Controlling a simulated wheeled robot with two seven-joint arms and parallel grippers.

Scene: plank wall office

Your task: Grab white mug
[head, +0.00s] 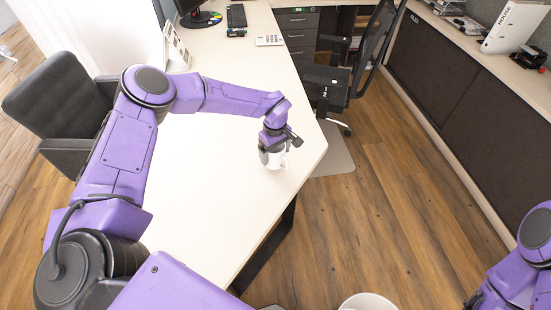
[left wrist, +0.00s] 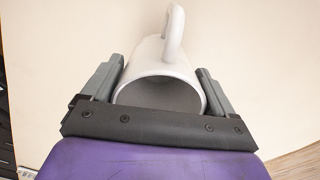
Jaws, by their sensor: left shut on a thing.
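The white mug (head: 275,161) is at the right edge area of the cream desk in the head view, partly hidden by my left gripper (head: 277,147). In the left wrist view the mug (left wrist: 163,70) lies between the two fingers of the left gripper (left wrist: 160,85), with its open rim facing the palm and its handle at the top. The left gripper is shut on the mug's body. Whether the mug still touches the desk is hard to tell. My right arm shows at the lower right of the head view, and its fingers are not clearly visible.
The desk (head: 215,190) is bare around the mug. A grey chair (head: 60,105) stands on the left, an office chair (head: 335,80) beyond. A white bin (head: 368,301) is at the bottom.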

